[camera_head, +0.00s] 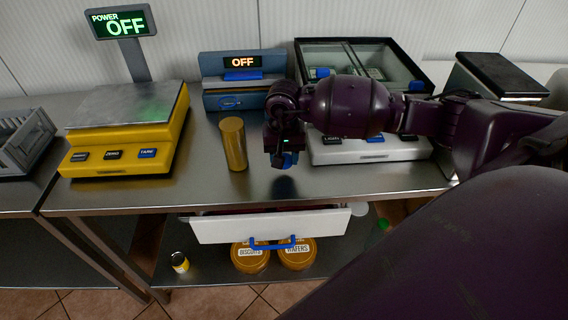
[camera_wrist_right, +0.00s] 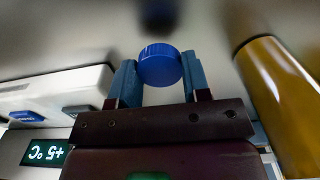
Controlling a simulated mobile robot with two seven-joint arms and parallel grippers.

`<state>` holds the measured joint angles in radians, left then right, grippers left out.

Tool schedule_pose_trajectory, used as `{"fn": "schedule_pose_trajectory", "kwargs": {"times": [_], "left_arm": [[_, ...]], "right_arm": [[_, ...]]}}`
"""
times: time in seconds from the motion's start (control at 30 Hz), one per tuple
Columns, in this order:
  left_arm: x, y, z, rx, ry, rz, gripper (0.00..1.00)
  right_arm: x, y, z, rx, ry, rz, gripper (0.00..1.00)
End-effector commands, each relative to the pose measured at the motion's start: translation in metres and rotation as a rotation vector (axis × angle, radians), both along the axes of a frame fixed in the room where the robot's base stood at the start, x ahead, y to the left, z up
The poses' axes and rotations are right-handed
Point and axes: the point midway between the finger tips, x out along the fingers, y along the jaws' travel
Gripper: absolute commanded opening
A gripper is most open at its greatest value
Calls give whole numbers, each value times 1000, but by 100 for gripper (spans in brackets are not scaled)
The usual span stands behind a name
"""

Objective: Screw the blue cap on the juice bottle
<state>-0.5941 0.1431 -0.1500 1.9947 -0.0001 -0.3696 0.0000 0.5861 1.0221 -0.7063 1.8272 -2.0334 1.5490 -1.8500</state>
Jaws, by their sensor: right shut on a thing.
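The blue cap (camera_wrist_right: 160,65) is a ridged disc held between the two fingertips of my right gripper (camera_wrist_right: 158,72) in the right wrist view. In the head view my right gripper (camera_head: 285,158) hangs above the steel counter, with the cap mostly hidden by it. An amber-gold upright cylinder (camera_head: 233,144) stands on the counter just left of the gripper, apart from it. It also shows at the right of the right wrist view (camera_wrist_right: 285,95). It may be the juice bottle, but I cannot make out a neck or label. My left gripper is not in view.
A yellow scale (camera_head: 120,160) stands left on the counter (camera_head: 330,185). A blue-grey device (camera_head: 240,98) reading OFF and a glass-topped cooler (camera_head: 370,150) stand behind. A white drawer (camera_head: 220,230) is pulled open below. Jars labelled BISCUITS (camera_head: 250,260) and WAFERS (camera_head: 297,258) sit underneath.

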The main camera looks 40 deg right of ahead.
Motion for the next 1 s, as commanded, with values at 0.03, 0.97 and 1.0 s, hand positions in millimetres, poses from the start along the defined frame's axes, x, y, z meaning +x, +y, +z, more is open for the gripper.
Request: {"fn": "schedule_pose_trajectory", "kwargs": {"times": [0.03, 0.97, 1.0], "left_arm": [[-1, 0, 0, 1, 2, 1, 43], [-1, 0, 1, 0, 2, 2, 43], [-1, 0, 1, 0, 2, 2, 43]], "right_arm": [[1, -1, 14, -1, -6, 1, 22], [0, 0, 166, 0, 0, 0, 22], [0, 0, 167, 0, 0, 0, 22]]}}
